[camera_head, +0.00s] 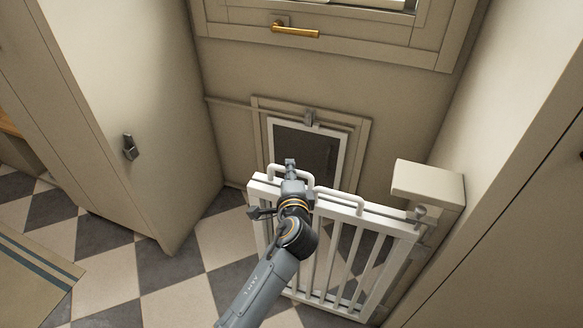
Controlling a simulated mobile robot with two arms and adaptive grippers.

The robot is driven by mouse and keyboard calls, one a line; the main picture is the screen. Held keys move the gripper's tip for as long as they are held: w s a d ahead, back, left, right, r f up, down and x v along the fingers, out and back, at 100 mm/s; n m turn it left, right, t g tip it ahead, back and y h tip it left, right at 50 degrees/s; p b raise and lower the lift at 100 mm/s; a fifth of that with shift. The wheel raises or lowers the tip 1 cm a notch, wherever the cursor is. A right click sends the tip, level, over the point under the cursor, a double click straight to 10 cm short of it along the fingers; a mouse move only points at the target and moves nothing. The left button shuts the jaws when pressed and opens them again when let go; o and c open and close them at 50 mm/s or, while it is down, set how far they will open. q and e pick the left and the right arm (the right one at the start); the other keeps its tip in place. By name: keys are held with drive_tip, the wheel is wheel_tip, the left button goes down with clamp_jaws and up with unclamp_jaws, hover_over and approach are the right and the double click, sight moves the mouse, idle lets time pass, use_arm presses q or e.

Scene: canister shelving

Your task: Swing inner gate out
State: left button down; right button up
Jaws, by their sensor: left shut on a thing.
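The inner gate (361,264) is a low white gate with vertical bars. Its right end meets the beige post (428,184) by a metal latch or hinge fitting (421,215). My left gripper (291,166) is at the gate's top rail near its left end, shut on the gate's white handle loop (277,171). My arm hides part of the left bars and the grip itself. A second white loop (340,197) stands on the rail to the right. My right gripper is not in view.
Behind the gate is a framed pet flap (312,151) with a grey catch (311,118). A tall cabinet (128,95) stands left with a dark handle (130,148). A brass handle (295,30) is above. Checkered floor (165,262) is clear left of the gate; a striped rug (32,290) lies farther left.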

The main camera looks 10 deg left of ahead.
use_arm(q)
drive_tip(key=shift+s+f, duration=0.15)
drive_tip(key=shift+f, duration=0.1)
drive_tip(key=c, duration=1.8)
unclamp_jaws()
drive_tip(key=o, duration=0.4)
drive_tip(key=shift+s, duration=0.1)
drive_tip(key=shift+o, duration=0.3)
drive_tip(key=shift+s+r, duration=0.1)
drive_tip(key=shift+r, duration=0.1)
drive_tip(key=v, duration=1.2)
